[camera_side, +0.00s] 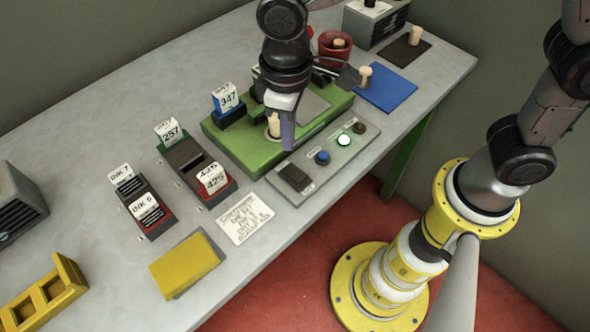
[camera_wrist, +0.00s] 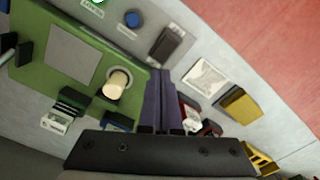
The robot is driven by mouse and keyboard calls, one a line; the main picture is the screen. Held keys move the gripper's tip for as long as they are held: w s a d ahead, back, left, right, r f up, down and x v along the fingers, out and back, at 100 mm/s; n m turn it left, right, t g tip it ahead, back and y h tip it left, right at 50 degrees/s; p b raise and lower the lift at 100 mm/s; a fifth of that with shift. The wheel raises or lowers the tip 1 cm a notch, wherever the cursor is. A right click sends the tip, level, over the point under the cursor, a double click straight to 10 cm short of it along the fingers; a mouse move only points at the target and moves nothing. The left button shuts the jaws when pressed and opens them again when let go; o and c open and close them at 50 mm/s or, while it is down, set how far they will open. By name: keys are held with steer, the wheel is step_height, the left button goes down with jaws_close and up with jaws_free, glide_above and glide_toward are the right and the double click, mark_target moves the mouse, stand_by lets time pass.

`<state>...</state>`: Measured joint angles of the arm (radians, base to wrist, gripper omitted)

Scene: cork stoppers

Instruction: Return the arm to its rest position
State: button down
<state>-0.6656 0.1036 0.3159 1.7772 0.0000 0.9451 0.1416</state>
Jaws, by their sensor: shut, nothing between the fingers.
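My gripper (camera_side: 288,143) hangs over the front part of the green machine (camera_side: 226,150), with its purple fingers together and empty. In the wrist view the fingers (camera_wrist: 160,76) point away side by side, shut. A pale cork stopper (camera_side: 274,125) stands upright on the green machine, just left of the fingers in the side view. It also shows in the wrist view (camera_wrist: 117,83), apart from the fingers. Part of the machine is hidden behind my arm.
A grey control panel (camera_side: 300,192) with a lit green button (camera_side: 344,140) lies in front. A blue mat (camera_side: 390,92) with a cork, a red pot (camera_side: 330,55) and a dark mat (camera_side: 398,54) stand behind. Card holders (camera_side: 205,185) and a yellow block (camera_side: 186,264) stand left.

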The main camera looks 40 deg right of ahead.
steer(key=d+r+m+t+y, duration=0.1)
steer(key=d+r+m+t, duration=0.25)
steer(key=d+r, duration=0.9)
steer(key=s+d+f+m+t+h, duration=0.1)
steer(key=s+d+f+m+t, duration=0.1)
steer(key=s+d, duration=0.8)
steer(key=s, duration=0.3)
steer(key=shift+d+f, duration=0.25)
steer(key=shift+f, duration=0.1)
